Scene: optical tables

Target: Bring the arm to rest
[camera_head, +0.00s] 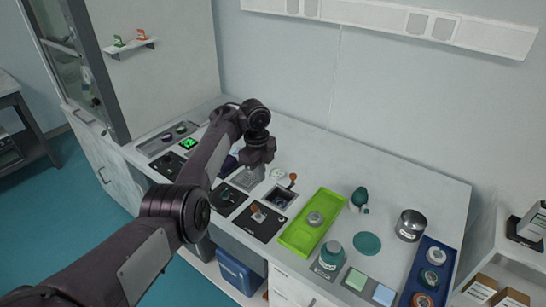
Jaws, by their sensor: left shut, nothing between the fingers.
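My left arm (180,210) reaches in from the lower left, over the white bench. Its dark wrist is bent downward over the middle of the bench. My left gripper (249,178) points down above the bench near a dark square mat and a small dark tray. It looks shut and holds nothing I can see. The arm hides part of the bench behind it. My right gripper does not show.
A green tray (301,240) holds a round grey piece. Right of it are a teal bottle (332,255), a metal pot (410,225) and a blue tray (445,256) with jars. Black mats (228,199) lie near the arm. A glass-fronted cabinet (85,70) stands left.

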